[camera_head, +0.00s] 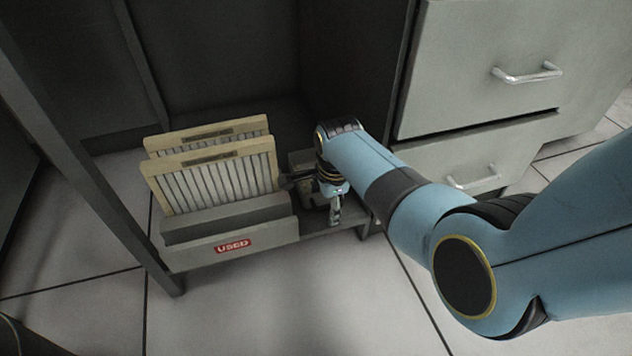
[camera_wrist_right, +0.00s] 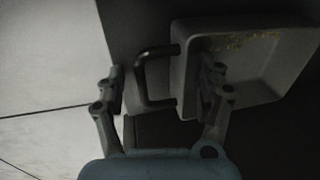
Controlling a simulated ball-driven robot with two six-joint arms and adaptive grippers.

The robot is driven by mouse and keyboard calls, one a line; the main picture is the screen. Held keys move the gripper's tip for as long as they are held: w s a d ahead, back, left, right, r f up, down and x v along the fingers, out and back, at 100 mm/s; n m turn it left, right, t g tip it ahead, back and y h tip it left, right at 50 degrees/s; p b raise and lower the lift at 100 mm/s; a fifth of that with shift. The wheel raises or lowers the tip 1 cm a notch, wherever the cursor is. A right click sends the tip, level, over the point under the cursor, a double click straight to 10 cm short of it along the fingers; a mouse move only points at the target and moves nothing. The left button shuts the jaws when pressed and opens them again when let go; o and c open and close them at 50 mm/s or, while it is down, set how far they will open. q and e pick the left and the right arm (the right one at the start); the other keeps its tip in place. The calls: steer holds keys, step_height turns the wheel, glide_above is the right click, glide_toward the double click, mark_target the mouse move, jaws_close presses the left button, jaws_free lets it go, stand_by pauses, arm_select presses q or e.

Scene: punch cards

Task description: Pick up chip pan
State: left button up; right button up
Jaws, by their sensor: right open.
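The chip pan (camera_wrist_right: 270,70) is a shallow grey pan with small yellowish chips inside and a dark handle (camera_wrist_right: 145,76) on its left side in the right wrist view. In the head view, part of the pan (camera_head: 301,160) shows on the low shelf, mostly hidden behind my right arm. My right gripper (camera_head: 336,208) is open and reaches down at the pan. In the right wrist view, the handle lies between the spread fingers of this gripper (camera_wrist_right: 163,85), and the right finger overlaps the pan. Whether either finger touches it, I cannot tell. My left gripper is not in view.
A grey box (camera_head: 190,257) labelled USED, holding framed card racks (camera_head: 215,180), stands left of the pan. Grey drawers (camera_head: 480,80) with metal handles stand to the right. A dark frame post (camera_head: 95,165) rises at the left. Tiled floor (camera_head: 300,310) in front is clear.

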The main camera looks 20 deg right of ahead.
jaws_close()
stand_by(0.5)
stand_by(0.5)
